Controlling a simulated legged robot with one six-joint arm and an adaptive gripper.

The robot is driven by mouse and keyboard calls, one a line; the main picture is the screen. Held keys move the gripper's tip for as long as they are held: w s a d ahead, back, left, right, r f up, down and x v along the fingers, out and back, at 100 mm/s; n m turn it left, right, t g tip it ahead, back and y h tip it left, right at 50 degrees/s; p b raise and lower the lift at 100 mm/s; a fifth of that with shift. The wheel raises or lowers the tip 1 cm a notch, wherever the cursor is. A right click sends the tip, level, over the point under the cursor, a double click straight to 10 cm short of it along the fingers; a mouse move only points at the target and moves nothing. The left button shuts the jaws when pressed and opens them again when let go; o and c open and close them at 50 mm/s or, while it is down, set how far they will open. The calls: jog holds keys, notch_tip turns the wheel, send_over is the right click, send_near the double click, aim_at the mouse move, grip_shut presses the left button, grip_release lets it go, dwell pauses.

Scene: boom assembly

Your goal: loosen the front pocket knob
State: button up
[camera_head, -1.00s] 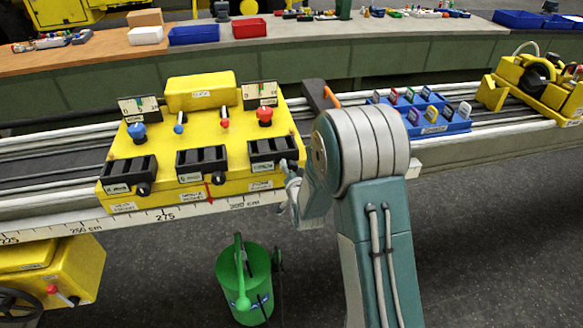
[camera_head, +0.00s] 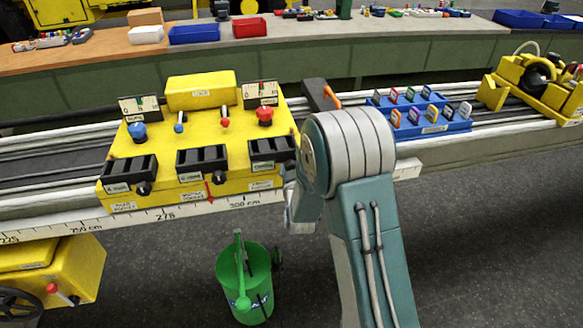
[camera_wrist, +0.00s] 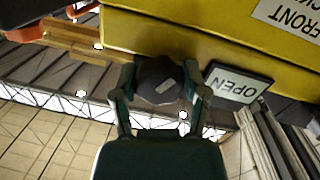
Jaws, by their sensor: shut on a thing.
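The yellow carriage (camera_head: 215,150) sits on the boom rails and carries three black pockets along its front. In the wrist view, the dark front pocket knob (camera_wrist: 158,75) with a pale mark is beside the yellow wall (camera_wrist: 180,45) labelled "FRONT". My gripper (camera_wrist: 161,84) has one finger on each side of the knob and is shut on it. A dark plate reading "OPEN" (camera_wrist: 238,86) is close to the right of the knob. In the head view my arm covers the knob and the fingertips; the black right pocket (camera_head: 270,150) shows beside my arm.
A blue tray (camera_head: 445,127) with colored tags stands on the rails to the right. A green bucket (camera_head: 262,312) is on the floor below.

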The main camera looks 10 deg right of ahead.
jog(key=shift+s+f+n, duration=0.1)
jog(key=shift+f+n, duration=0.25)
jog(key=shift+n, duration=0.85)
jog(key=o, duration=1.1)
jog(key=shift+o, duration=0.2)
jog(key=shift+a+r, duration=0.1)
jog(key=shift+r, duration=0.05)
jog(key=s+a, duration=0.1)
jog(key=s, duration=1)
jog(key=shift+s+a+r, duration=0.2)
jog(key=shift+s+a, duration=0.05)
jog(key=shift+s, duration=0.1)
